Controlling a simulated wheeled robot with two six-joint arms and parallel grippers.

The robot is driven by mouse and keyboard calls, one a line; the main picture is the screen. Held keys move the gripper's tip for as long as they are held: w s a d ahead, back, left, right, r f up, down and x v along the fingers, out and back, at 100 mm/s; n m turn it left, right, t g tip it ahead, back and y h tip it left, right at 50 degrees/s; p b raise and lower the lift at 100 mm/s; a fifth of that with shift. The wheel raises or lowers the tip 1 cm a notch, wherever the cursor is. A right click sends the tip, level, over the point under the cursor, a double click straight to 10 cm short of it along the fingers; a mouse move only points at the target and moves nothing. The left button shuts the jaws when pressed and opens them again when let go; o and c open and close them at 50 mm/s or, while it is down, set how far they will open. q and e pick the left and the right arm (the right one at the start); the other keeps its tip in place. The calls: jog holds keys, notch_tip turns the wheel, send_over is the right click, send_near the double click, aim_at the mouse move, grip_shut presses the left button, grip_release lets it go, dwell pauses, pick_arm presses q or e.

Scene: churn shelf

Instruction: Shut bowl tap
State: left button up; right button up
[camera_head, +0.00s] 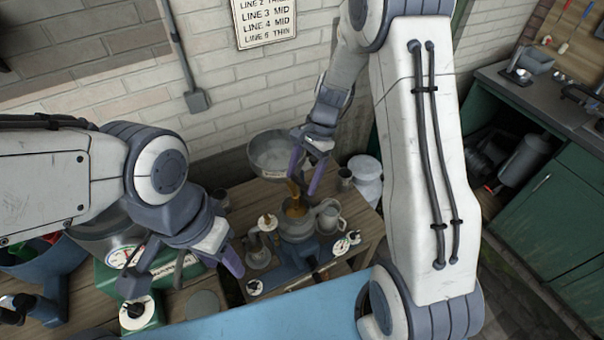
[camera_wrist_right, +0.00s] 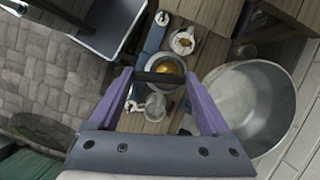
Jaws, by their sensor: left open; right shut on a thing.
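The large steel bowl (camera_head: 272,153) stands near the wall at the back of the wooden table, and it also shows at the right of the wrist view (camera_wrist_right: 272,92). An amber stream (camera_head: 294,188) runs below the bowl's front into a small vessel (camera_head: 298,222), whose amber contents show in the wrist view (camera_wrist_right: 166,67). My right gripper (camera_head: 304,180) is beside the bowl's front right. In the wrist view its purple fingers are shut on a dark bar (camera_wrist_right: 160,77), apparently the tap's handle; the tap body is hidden. My left gripper (camera_head: 208,268) is open and empty, left of the blue-grey stand.
A metal jug (camera_head: 329,219) stands right of the vessel. White dials (camera_head: 341,246) sit on the blue-grey stand (camera_head: 290,262). A white can (camera_head: 365,178) is behind the table's right end. A green scale (camera_head: 150,290) is at left. Green cabinets (camera_head: 560,205) stand at right.

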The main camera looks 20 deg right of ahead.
jog(key=n, duration=0.1)
jog(key=n+g+p, duration=0.1)
jog(key=n, duration=0.1)
jog(key=shift+w+d+r+h, duration=0.1)
jog(key=shift+w+d+h, duration=0.05)
jog(key=shift+w+h, duration=0.15)
jog(key=shift+w+d+n+g+h+p, duration=0.1)
jog(key=shift+w+n+g+h+p, duration=0.45)
jog(key=shift+n, duration=1.4)
jog(key=shift+w+a+n+t+h+b, duration=0.1)
jog(key=shift+w+n+h, duration=0.15)
jog(key=shift+n+h, duration=1.15)
jog(key=shift+w+d+n+g+h+p, duration=0.15)
jog(key=shift+w+n+g+p, duration=0.2)
jog(key=shift+n, duration=2.1)
jog(key=shift+w, duration=0.1)
jog(key=o, duration=1.2)
